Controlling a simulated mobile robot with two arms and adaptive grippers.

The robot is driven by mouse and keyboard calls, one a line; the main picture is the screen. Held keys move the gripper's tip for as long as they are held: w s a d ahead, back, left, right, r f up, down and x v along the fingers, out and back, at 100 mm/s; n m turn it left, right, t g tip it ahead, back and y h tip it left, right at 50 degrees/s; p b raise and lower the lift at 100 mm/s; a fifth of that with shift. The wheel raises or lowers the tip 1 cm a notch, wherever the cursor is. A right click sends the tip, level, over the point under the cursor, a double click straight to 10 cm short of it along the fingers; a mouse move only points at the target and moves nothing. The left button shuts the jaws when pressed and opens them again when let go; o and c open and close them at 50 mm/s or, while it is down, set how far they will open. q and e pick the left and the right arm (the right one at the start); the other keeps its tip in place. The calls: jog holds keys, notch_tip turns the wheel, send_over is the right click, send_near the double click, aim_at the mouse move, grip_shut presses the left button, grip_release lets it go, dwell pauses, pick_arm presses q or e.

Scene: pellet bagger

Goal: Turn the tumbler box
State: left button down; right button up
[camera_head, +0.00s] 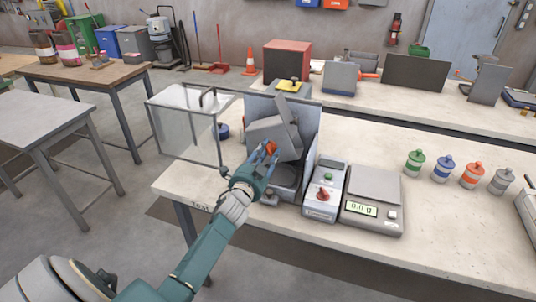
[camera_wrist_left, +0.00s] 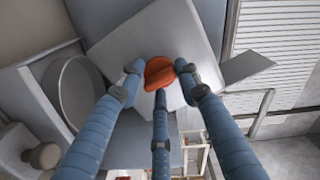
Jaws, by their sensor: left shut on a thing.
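The tumbler box (camera_head: 270,135) is a grey box tilted inside an open-fronted grey housing (camera_head: 307,150) on the workbench. It carries an orange-red knob (camera_head: 271,147). My left gripper (camera_head: 264,153) is at the front of the box, with its blue fingers closed around the knob. In the left wrist view the tumbler box (camera_wrist_left: 205,42) fills the upper middle, and the orange knob (camera_wrist_left: 159,72) sits between the three fingertips of my left gripper (camera_wrist_left: 160,80). The fingers hide part of the knob. My right gripper is not in view.
A clear hinged guard (camera_head: 185,130) stands open left of the housing. A control box (camera_head: 324,192) with a red knob and green button and a scale (camera_head: 373,200) reading 0.0 g stand to the right. Several coloured bottles (camera_head: 443,168) stand further right. The bench front right is clear.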

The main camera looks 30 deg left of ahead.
pick_arm(q)
jog(key=m, duration=1)
jog(key=shift+s+a+m+b, duration=0.1)
jog(key=shift+a+m+b, duration=0.2)
jog(key=shift+b, duration=0.05)
jog(key=shift+r+m, duration=0.15)
jog(key=shift+m, duration=0.95)
jog(key=shift+a+r, duration=0.1)
jog(key=c, duration=1.2)
grip_release()
jog(key=shift+r, duration=0.1)
jog(key=shift+s+a, duration=0.1)
